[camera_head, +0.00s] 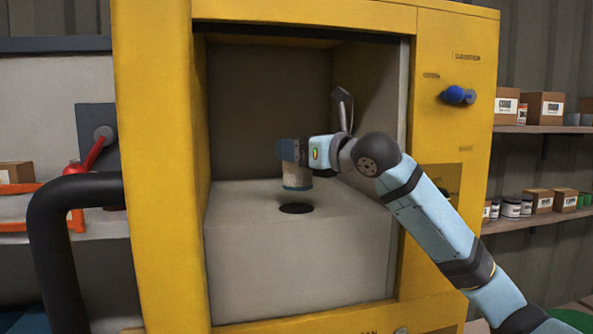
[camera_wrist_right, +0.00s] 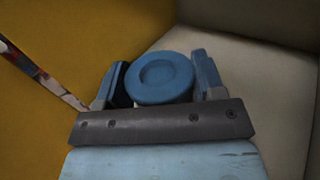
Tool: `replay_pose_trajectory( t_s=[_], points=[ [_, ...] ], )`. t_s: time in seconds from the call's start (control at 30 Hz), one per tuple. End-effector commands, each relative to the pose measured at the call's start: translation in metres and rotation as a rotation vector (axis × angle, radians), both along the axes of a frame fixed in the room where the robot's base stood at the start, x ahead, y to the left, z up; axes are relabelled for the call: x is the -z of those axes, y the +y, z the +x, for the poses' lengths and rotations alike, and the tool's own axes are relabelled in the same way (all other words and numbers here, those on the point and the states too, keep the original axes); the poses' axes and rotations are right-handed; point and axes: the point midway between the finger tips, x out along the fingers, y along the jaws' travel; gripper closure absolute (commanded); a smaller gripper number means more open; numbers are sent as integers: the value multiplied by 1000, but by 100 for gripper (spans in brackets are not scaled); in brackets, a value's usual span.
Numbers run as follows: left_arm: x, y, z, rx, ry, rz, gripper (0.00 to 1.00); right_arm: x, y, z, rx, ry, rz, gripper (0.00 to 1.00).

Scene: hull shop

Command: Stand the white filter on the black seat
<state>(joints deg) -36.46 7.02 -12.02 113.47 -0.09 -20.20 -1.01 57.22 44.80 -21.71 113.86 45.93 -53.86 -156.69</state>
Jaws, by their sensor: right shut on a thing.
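The white filter (camera_head: 297,181) is a short pale cylinder with a blue lower rim. My right gripper (camera_head: 292,152) is shut on its upper part and holds it upright inside the yellow cabinet. In the right wrist view, the filter's blue round end cap (camera_wrist_right: 160,78) sits between the two fingers. The black seat (camera_head: 297,208) is a dark round spot on top of the grey block, just below the filter. A gap shows between the filter's bottom and the seat. The gripper hides the filter's upper part in the head view. My left gripper is not in view.
The yellow cabinet frame (camera_head: 158,170) surrounds the opening, with walls on both sides. The grey block top (camera_head: 240,198) is otherwise clear. A blue knob (camera_head: 457,95) is on the right panel. A thick black pipe (camera_head: 45,230) and a red lever (camera_head: 92,158) are at left.

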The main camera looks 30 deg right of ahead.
Motion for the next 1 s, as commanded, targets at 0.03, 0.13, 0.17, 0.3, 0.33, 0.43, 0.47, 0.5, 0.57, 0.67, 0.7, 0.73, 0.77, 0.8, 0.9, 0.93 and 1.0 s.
replay_pose_trajectory(
  t_s=[0.03,0.13,0.17,0.3,0.33,0.43,0.47,0.5,0.57,0.67,0.7,0.73,0.77,0.8,0.9,0.93,1.0],
  points=[
    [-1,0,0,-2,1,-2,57,3,0,0,-1,0,0,63],
    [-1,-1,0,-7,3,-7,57,10,1,0,-2,0,0,63],
    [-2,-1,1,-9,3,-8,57,14,1,0,-1,1,0,63],
    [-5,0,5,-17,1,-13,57,32,1,0,-2,4,2,63],
    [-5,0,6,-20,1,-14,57,34,1,0,-1,1,1,63],
    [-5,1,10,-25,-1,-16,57,40,1,0,-1,-1,-1,63],
    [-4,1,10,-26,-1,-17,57,41,1,0,-1,-2,0,63],
    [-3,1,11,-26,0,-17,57,41,1,0,-1,-2,0,63],
    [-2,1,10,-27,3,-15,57,41,1,0,0,-2,0,63],
    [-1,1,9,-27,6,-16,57,41,0,0,0,-2,0,63],
    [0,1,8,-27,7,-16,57,41,1,0,0,-2,0,63],
    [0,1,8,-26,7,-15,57,42,0,0,0,-3,-1,63],
    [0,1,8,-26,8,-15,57,43,0,0,0,-2,-1,63],
    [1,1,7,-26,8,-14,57,44,0,0,1,-2,-1,63],
    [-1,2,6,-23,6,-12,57,44,0,0,0,-1,-1,19],
    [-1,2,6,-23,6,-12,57,44,0,0,0,-1,-1,12],
    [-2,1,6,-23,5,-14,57,44,0,0,0,-1,-1,12]
  ],
)
